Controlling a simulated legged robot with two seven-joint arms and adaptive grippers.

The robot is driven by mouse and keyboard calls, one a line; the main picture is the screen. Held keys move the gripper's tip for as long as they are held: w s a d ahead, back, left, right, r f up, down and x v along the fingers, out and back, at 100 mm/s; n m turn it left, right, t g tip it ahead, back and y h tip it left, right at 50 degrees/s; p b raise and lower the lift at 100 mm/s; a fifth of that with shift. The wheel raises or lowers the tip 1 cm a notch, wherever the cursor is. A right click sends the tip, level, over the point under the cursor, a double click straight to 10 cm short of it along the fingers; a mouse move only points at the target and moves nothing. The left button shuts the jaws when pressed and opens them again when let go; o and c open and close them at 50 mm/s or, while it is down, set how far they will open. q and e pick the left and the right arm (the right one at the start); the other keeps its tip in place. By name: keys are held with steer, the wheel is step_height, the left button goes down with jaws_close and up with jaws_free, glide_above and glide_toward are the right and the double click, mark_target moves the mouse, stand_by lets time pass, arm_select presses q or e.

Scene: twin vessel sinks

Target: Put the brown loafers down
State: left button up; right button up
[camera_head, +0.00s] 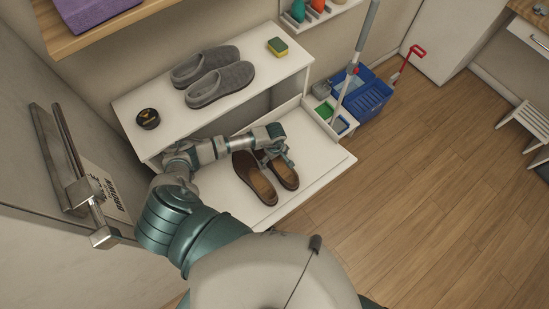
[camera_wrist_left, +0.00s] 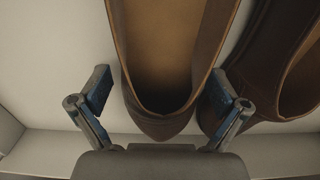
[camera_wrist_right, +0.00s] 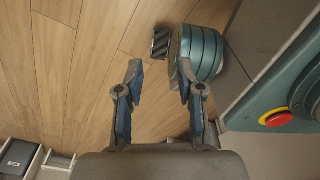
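A pair of brown loafers stands side by side on a low white board in the head view: the left loafer (camera_head: 254,180) and the right loafer (camera_head: 286,174). My left gripper (camera_head: 278,153) is at the far end of the right one. In the left wrist view its open fingers (camera_wrist_left: 162,95) straddle the end of one loafer (camera_wrist_left: 165,115); the other loafer (camera_wrist_left: 275,75) lies to the right. The right finger sits between the two shoes; whether it touches is unclear. My right gripper (camera_wrist_right: 158,80) is open and empty above the wooden floor, outside the head view.
A white bench (camera_head: 175,104) behind holds grey slippers (camera_head: 220,83), a black tin (camera_head: 148,118) and a sponge (camera_head: 278,46). A blue bucket (camera_head: 370,98) and a mop (camera_head: 357,50) stand to the right. The floor (camera_head: 430,190) at right is clear.

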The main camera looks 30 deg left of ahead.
arm_select(q)
steer(key=shift+d+r, duration=0.15)
steer(key=shift+d, duration=0.15)
steer(key=shift+r, duration=0.25)
steer(key=r, duration=1)
steer(key=shift+a+r, duration=0.25)
steer(key=shift+d+r, duration=0.15)
steer(key=shift+r, duration=0.3)
arm_select(e)
steer(key=shift+s+d, duration=0.1)
steer(key=shift+d, duration=0.85)
arm_select(q)
steer(key=shift+a, duration=0.2)
